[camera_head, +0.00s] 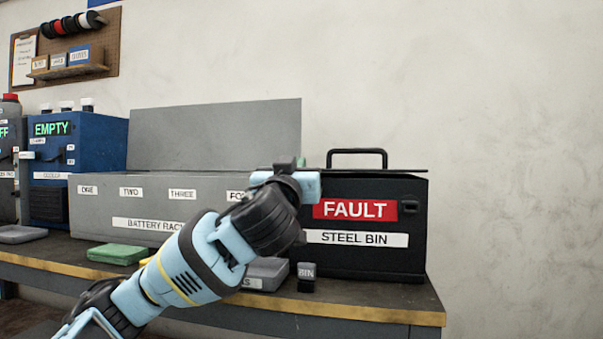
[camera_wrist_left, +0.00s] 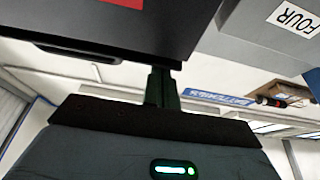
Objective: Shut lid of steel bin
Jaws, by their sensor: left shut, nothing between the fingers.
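The steel bin (camera_head: 365,262) is a black box at the right of the bench, with a red FAULT label and a white STEEL BIN label. Its flat dark lid (camera_head: 400,171) with a loop handle (camera_head: 357,152) lies about level across the top; I cannot tell whether it is fully seated. My left gripper (camera_head: 299,162) is at the lid's left end, shut and empty. In the left wrist view the shut fingers (camera_wrist_left: 163,82) meet or overlap the edge of the dark bin (camera_wrist_left: 110,25); contact is unclear. My left arm hides the bin's left side. My right gripper is not in view.
A grey battery rack (camera_head: 100,215) with its lid raised stands left of the bin. A blue box reading EMPTY (camera_head: 85,150) is farther left. A green pad (camera_head: 117,253), a grey block (camera_head: 265,270) and a small dark block (camera_head: 306,284) lie in front. The bench's right end is close.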

